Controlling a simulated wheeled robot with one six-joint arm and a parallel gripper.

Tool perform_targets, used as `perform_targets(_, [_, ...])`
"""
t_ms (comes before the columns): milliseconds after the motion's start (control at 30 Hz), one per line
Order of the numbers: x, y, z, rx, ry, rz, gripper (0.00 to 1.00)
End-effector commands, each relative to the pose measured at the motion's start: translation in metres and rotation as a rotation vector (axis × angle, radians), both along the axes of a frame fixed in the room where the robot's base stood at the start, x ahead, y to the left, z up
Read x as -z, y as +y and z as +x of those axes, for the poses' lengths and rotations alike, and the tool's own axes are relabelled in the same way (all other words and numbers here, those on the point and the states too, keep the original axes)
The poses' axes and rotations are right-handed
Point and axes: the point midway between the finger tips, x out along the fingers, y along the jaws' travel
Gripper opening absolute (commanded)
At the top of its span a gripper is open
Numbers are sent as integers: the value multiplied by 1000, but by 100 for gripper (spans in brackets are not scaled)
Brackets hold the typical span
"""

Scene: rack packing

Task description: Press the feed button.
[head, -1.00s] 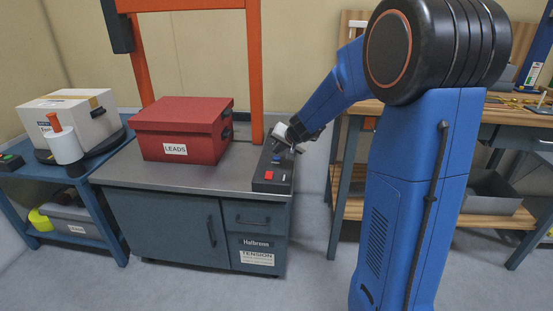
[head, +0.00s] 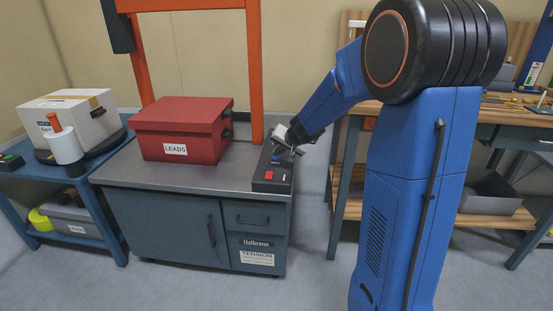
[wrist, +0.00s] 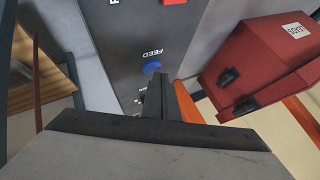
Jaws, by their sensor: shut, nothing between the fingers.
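The feed button is the round blue button (wrist: 152,67) beside the printed word FEED in the wrist view. It also shows in the head view (head: 276,158), partly hidden by my gripper. It sits on a dark control box (head: 264,186) at the right end of the grey cabinet top. My gripper (wrist: 159,76) is shut and empty, with its fingertips close beside the blue button in the wrist view. I cannot tell whether they touch the box or hang just above it. In the head view my gripper (head: 281,146) is over the far part of the box.
A red button (head: 269,175) and a small white switch (head: 284,177) are on the near part of the box. A red LEADS box (head: 183,128) stands to the left on the cabinet (head: 160,184). An orange frame post (head: 255,75) rises just behind the control box.

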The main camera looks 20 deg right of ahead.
Motion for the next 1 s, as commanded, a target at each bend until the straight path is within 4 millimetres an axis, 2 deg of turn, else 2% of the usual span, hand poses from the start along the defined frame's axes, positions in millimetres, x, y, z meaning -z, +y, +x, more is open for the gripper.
perform_targets(1000, [7,0,0,0,0,0,0])
